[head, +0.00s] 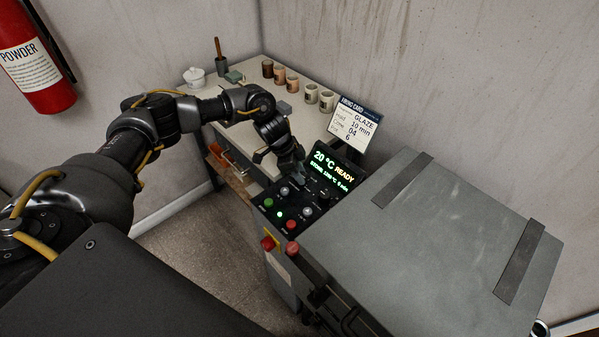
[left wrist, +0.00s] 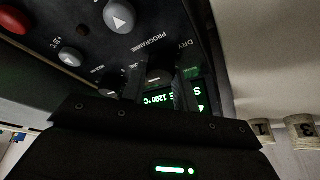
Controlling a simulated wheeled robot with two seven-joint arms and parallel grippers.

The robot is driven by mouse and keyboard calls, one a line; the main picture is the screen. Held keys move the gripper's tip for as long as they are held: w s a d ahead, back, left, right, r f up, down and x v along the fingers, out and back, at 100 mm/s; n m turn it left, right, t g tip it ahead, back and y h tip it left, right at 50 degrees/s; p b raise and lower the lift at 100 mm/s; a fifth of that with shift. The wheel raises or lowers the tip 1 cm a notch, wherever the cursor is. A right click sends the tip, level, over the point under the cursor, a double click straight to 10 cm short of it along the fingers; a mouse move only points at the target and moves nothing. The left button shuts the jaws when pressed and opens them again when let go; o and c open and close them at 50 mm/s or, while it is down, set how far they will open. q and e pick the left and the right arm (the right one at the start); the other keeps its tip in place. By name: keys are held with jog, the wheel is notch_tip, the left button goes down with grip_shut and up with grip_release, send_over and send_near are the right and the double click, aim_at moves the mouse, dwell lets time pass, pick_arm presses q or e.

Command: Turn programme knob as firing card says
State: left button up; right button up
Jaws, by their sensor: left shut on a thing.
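The firing card (head: 354,124) stands propped behind the kiln's control panel and reads GLAZE, with hold 10 min. The panel display (head: 333,168) shows 20 °C READY; the programme word on its lower line is too small to read surely, with 1200 °C after it. My left gripper (head: 298,168) reaches down onto the panel beside the display. In the left wrist view its fingers (left wrist: 160,88) are shut on the programme knob (left wrist: 158,73), near the PROGRAMME and DRY lettering. The fingers hide most of the knob and its pointer. My right gripper is out of view.
Several buttons and knobs, including a green-lit one (head: 279,214) and a red one (head: 292,248), sit close by on the panel. The grey kiln lid (head: 430,235) lies right of it. A table (head: 248,117) with several cups (head: 311,93) stands behind.

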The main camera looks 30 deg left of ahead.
pick_arm(q)
jog(key=shift+r+p, duration=0.2)
jog(key=shift+p, duration=0.4)
jog(key=n+y+p, duration=0.1)
jog(key=n+p, duration=0.2)
jog(key=p, duration=0.2)
jog(key=n+t+y+p, duration=0.1)
jog(key=n+p, duration=0.2)
jog(key=p, duration=0.2)
jog(key=n+t+p, duration=0.1)
jog(key=n+p, duration=0.2)
jog(key=p, duration=0.2)
jog(key=shift+s+d+n+y, duration=0.2)
jog(key=shift+d+n+y, duration=0.05)
jog(key=shift+n+y, duration=0.15)
jog(key=shift+f+n+t+y+p, duration=0.1)
jog(key=shift+n+t+y+p, duration=0.25)
jog(key=shift+n+p, duration=0.75)
jog(key=shift+w, duration=0.1)
jog(key=o, duration=1)
jog(key=shift+c, duration=0.2)
jog(key=v, duration=1)
jog(key=shift+r+p, duration=0.35)
